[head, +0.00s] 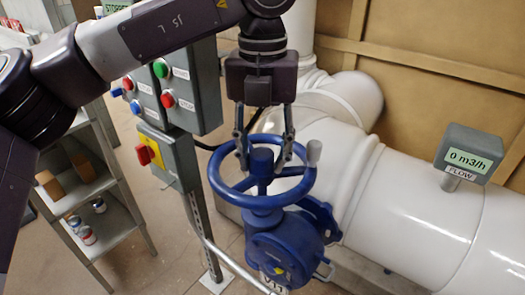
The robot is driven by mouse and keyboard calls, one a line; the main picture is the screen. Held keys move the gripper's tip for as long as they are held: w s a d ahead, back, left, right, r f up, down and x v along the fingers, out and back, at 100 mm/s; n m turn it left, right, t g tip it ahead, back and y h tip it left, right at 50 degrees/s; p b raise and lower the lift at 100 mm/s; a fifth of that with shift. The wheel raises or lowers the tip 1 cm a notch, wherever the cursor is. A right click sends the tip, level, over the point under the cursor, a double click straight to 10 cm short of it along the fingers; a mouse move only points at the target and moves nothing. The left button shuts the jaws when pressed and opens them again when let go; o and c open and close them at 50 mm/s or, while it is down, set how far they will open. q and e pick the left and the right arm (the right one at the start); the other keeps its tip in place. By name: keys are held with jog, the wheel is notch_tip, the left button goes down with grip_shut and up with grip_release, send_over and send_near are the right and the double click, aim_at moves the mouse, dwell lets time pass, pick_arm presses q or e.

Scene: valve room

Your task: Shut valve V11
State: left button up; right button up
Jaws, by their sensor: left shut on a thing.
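Valve V11 (283,252) is a blue valve with a tag reading V11 at its lower front. My left gripper (265,157) points down from above at the wheel's middle. Its two fingers straddle the hub and are shut on it. The exact finger contact is hard to see. My right gripper is out of view.
A flow meter (468,153) on the white pipe (425,215) reads 0 m3/h. A grey control box (199,88) with coloured buttons and a yellow box with a red switch (150,152) stand left of the wheel. A shelf (108,226) holds cans and boxes at left.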

pick_arm(q)
jog(key=m, duration=0.1)
jog(key=m+p, duration=0.1)
jog(key=m, duration=0.1)
jog(key=shift+s+a+f+m, duration=0.1)
jog(key=shift+s+f+m, duration=0.2)
jog(key=shift+m, duration=0.1)
jog(key=m+p, duration=0.1)
jog(key=m, duration=0.3)
jog(key=shift+f+p, duration=0.15)
jog(key=shift+p, duration=0.15)
jog(key=shift+m+p, duration=0.35)
jog(key=shift+m, duration=0.85)
jog(key=m+p, duration=0.1)
jog(key=m, duration=0.2)
jog(key=shift+m, duration=0.4)
jog(key=shift+w+m, duration=0.1)
jog(key=shift+m, duration=1.4)
jog(key=o, duration=1.1)
jog(key=shift+w, duration=0.15)
